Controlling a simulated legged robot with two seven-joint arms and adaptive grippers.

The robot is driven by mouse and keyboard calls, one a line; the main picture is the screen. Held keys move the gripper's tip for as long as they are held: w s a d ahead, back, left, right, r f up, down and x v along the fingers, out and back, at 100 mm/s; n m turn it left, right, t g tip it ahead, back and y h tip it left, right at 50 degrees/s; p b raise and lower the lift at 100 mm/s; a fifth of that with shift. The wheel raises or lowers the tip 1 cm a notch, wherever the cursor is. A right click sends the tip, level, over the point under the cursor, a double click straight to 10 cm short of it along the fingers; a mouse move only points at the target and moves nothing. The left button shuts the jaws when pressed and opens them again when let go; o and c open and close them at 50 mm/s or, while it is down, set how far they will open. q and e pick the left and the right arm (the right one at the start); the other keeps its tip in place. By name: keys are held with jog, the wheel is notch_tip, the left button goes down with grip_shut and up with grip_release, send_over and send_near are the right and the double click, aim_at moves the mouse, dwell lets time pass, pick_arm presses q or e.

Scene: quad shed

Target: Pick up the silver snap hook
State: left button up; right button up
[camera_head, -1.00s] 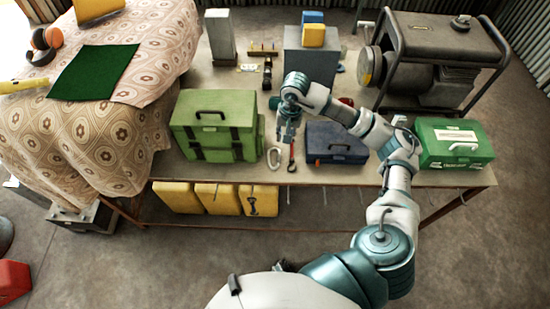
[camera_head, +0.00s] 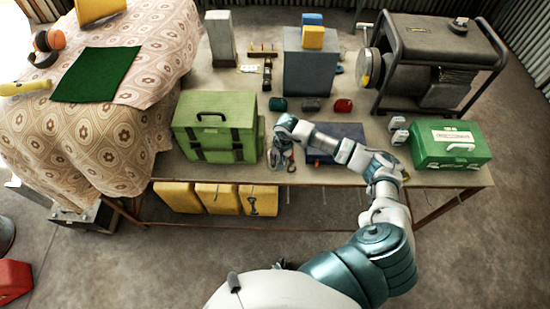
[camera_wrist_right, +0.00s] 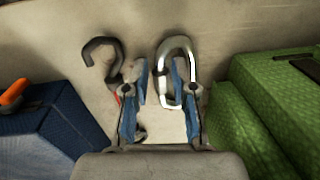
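The silver snap hook (camera_wrist_right: 166,48) lies on the bench in the right wrist view, a pale elongated ring close to the right-hand finger, which partly overlaps it. In the head view the snap hook (camera_head: 272,158) shows beside the green case. My right gripper (camera_wrist_right: 160,105) is open, its blue-padded fingers apart; in the head view the right gripper (camera_head: 283,157) is low over the bench's front edge. I cannot tell whether a finger touches the hook. A dark hook with a red part (camera_wrist_right: 98,45) lies beside the other finger. My left gripper is not in view.
A green case (camera_head: 215,122) stands close to the left of the gripper, and a blue case (camera_head: 345,133) to its right, partly behind my arm. A green first-aid box (camera_head: 450,145) and a generator (camera_head: 435,50) stand farther right. Yellow containers (camera_head: 215,197) sit below.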

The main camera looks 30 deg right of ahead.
jog(key=shift+f, duration=0.2)
grip_shut()
jog(key=shift+r, duration=0.1)
